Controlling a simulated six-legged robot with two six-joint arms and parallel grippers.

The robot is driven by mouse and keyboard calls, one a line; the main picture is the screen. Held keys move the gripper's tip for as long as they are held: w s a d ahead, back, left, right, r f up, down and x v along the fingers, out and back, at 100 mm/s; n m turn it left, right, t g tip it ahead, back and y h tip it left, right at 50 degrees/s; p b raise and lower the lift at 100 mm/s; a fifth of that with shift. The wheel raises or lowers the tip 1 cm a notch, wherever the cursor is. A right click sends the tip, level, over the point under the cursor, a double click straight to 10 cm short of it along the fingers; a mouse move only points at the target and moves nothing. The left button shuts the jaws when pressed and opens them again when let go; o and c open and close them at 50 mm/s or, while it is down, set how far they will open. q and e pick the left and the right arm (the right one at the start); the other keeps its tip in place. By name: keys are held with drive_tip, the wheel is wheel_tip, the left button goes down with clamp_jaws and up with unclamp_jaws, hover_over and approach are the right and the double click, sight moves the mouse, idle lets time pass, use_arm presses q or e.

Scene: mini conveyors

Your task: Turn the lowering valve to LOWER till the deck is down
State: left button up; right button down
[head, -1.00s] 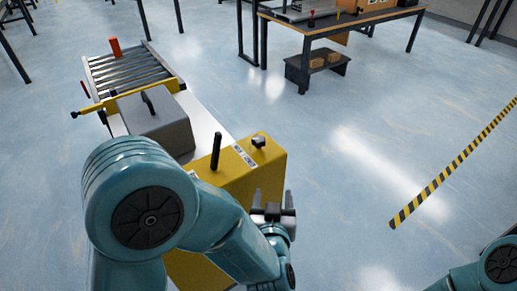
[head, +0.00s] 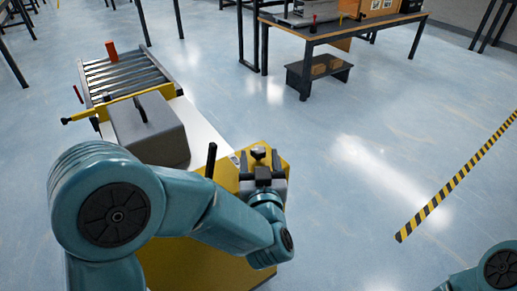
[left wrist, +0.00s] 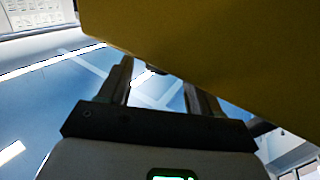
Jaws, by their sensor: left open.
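The yellow housing (head: 225,180) stands in front of me, partly hidden by my left arm. The lowering valve, a small dark knob (head: 258,152), sits on its top near the right end. My left gripper (head: 262,160) is open, with its fingertips close around or just beside the knob; I cannot tell if they touch it. In the left wrist view the two fingers (left wrist: 158,85) are apart under the yellow housing (left wrist: 220,45), and a small dark piece shows between them. The roller deck (head: 125,76) is at the upper left; its height is hard to judge. My right gripper is out of view.
An upright black lever (head: 211,160) stands on the housing left of the valve. A red-orange block (head: 111,50) is on the deck. A workbench (head: 340,28) stands farther back.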

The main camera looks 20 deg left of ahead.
sight(259, 156)
use_arm(q)
drive_tip(key=shift+x, duration=1.85)
drive_tip(key=shift+c, duration=0.4)
drive_tip(key=c, duration=0.9)
